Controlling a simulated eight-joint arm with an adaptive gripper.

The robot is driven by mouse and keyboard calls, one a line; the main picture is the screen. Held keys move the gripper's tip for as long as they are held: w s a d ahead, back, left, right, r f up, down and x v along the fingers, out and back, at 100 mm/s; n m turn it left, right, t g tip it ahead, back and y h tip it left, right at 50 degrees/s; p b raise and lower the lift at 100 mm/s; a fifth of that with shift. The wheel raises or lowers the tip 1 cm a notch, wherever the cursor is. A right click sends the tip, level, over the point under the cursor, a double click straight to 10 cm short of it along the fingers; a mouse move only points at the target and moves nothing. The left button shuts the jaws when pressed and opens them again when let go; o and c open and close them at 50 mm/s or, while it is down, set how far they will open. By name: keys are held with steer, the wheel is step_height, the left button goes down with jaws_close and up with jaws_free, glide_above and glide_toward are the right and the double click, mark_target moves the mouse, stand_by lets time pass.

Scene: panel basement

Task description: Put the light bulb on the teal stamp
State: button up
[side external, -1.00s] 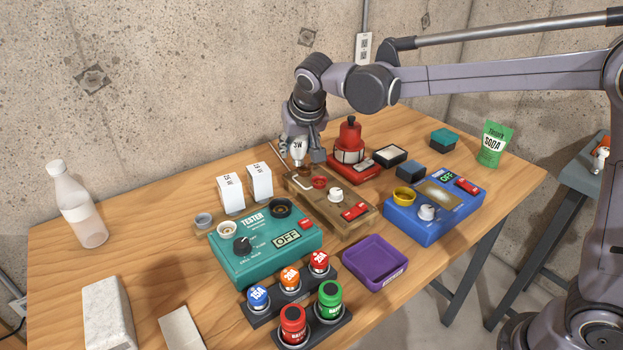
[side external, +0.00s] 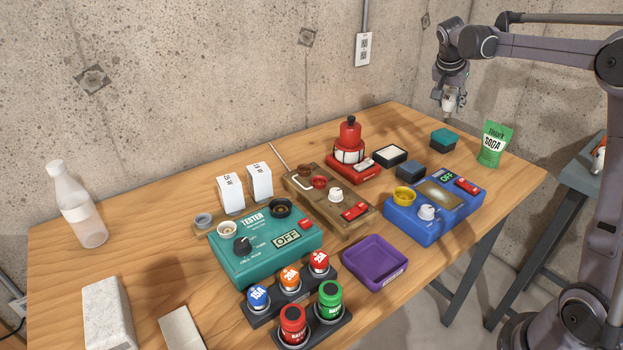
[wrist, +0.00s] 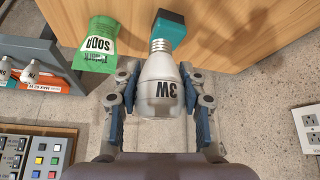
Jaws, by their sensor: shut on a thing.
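The light bulb (wrist: 160,90), white with "3W" printed on it, is between the fingers of my gripper (wrist: 160,98) in the wrist view. My gripper is shut on it, with the metal screw end pointing away from the palm. In the side view my gripper (side external: 449,112) holds the bulb (side external: 449,103) in the air, above and apart from the teal stamp. The teal stamp (side external: 445,138) is a small teal-topped block with a dark lower part at the table's back right. It also shows in the wrist view (wrist: 167,36), just beyond the bulb's screw end.
A green soda pouch (side external: 495,144) stands right of the stamp. A dark blue block (side external: 410,171), a black-framed pad (side external: 391,155) and a blue tester box (side external: 434,212) are nearby. A red device (side external: 349,148) stands further left. The air around my gripper is clear.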

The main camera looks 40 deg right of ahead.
steer(key=s+d+m+g, duration=0.1)
steer(key=s+d, duration=0.1)
steer(key=d, duration=0.2)
steer(key=s+d+r+m, duration=0.1)
steer(key=s+d+m, duration=0.1)
steer(key=d, duration=0.3)
steer(key=s+d+m+g, duration=0.1)
steer(key=s+d, duration=0.1)
steer(key=d, duration=0.2)
steer(key=shift+s+d+r+m+g, duration=0.25)
steer(key=shift+s+r+m+g, duration=0.05)
steer(key=shift+m, duration=0.1)
glide_above(446, 133)
step_height(446, 133, down, 7)
steer(key=shift+s+r, duration=0.1)
steer(key=shift+a+f, duration=0.1)
steer(key=shift+f, duration=1.95)
steer(key=shift+f, duration=0.15)
steer(key=o, duration=1.1)
steer(key=shift+o, duration=0.2)
